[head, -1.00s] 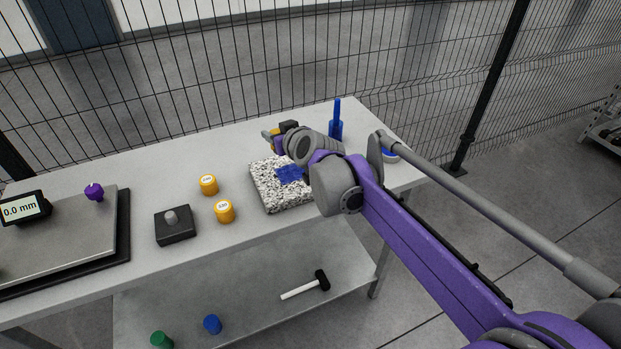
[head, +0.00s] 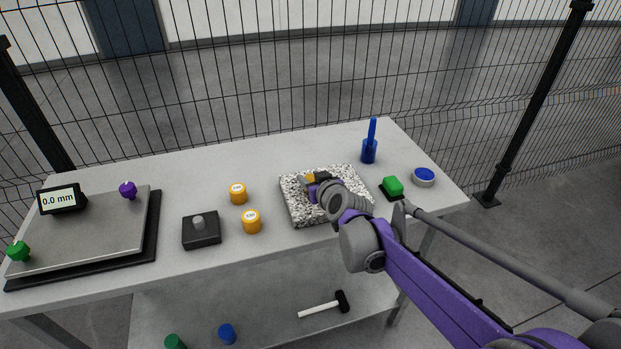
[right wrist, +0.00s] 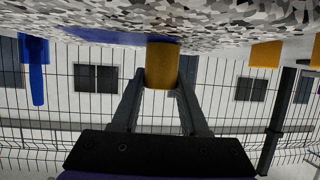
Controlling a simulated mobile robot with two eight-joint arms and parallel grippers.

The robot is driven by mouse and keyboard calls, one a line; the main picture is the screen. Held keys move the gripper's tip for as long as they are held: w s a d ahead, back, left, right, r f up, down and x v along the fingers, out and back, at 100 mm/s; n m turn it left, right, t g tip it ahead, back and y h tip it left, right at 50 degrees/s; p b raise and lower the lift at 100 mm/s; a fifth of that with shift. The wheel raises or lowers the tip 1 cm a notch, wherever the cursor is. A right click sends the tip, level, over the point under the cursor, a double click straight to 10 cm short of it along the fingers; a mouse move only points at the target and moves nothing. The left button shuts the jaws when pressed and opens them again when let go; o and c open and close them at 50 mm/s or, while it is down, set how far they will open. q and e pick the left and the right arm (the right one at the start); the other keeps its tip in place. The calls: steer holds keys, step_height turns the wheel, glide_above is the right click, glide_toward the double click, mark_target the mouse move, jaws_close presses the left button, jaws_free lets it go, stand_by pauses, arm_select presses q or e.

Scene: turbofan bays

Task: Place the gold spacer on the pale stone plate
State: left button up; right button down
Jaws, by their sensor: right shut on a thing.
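The gold spacer (right wrist: 161,66) is between the fingers of my right gripper (right wrist: 160,88), which is shut on it. In the head view a small gold part of the spacer (head: 310,178) shows at the gripper (head: 314,182), over the back half of the plate. The plate (head: 296,207) is a thick black-and-white speckled slab. In the right wrist view, the picture is upside down and the spacer's end meets the plate's surface (right wrist: 230,22); I cannot tell whether they touch. A blue patch (right wrist: 95,38) lies on the plate. My left gripper is out of view.
A metal plate with display (head: 60,200) is far left.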

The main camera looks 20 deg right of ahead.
steer(key=shift+f, duration=0.15)
steer(key=shift+c, duration=2.1)
jaws_free()
steer(key=shift+s+r, duration=0.1)
steer(key=shift+r, duration=0.15)
steer(key=p+v, duration=0.1)
steer(key=v, duration=1.1)
steer(key=s+f+g, duration=0.2)
steer(key=s+f, duration=0.3)
steer(key=s, duration=0.3)
steer(key=s+f+g+h, duration=0.1)
steer(key=s+f+g, duration=0.2)
steer(key=s, duration=0.6)
steer(key=s+f+m+g, duration=0.1)
steer(key=s+f+g, duration=0.2)
steer(key=s+f, duration=0.5)
steer(key=shift+s+a+h, duration=0.3)
steer(key=shift+s+a, duration=0.15)
steer(key=shift+s, duration=0.1)
